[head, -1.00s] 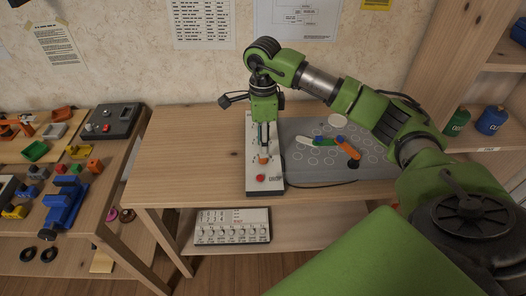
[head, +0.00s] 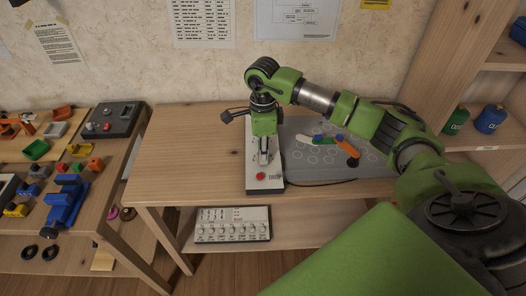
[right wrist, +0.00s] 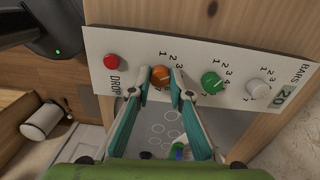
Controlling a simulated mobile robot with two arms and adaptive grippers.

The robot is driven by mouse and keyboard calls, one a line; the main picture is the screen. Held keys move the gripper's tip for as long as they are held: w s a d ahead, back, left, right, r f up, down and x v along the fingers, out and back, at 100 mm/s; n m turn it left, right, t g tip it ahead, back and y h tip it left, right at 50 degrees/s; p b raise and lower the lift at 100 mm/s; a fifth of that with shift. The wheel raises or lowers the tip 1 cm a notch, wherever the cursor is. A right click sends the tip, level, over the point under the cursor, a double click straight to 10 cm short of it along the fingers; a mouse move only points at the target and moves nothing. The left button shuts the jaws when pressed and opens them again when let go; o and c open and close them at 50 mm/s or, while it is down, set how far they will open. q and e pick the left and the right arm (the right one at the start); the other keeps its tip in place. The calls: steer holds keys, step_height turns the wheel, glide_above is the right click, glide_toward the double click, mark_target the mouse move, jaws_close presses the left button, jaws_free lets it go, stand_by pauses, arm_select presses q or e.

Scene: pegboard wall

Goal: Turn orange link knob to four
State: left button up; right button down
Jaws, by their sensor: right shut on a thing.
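The orange knob (right wrist: 161,76) sits on a pale control panel (right wrist: 112,44) between the red DROP button (right wrist: 112,61) and a green knob (right wrist: 211,81). My right gripper (right wrist: 161,77) is shut on the orange knob, with one fingertip on each side. Digits 1, 2 and 3 show beside the knob; where its pointer aims is hard to tell. In the head view my right gripper (head: 263,160) reaches down onto the panel and hides the orange knob; the red button (head: 260,177) shows in front. My left gripper is not in view.
A white knob (right wrist: 257,88) and a display reading 20 are further along the panel. A grey board (head: 300,176) with white, green, blue and orange link bars (head: 347,147) lies right of the panel. The wooden table (head: 200,150) is clear on the left.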

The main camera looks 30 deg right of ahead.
steer(key=shift+m, duration=2.9)
steer(key=c, duration=1.8)
jaws_free()
steer(key=shift+c, duration=0.2)
steer(key=shift+r, duration=0.1)
step_height(320, 180, up, 12)
steer(key=shift+d, duration=0.15)
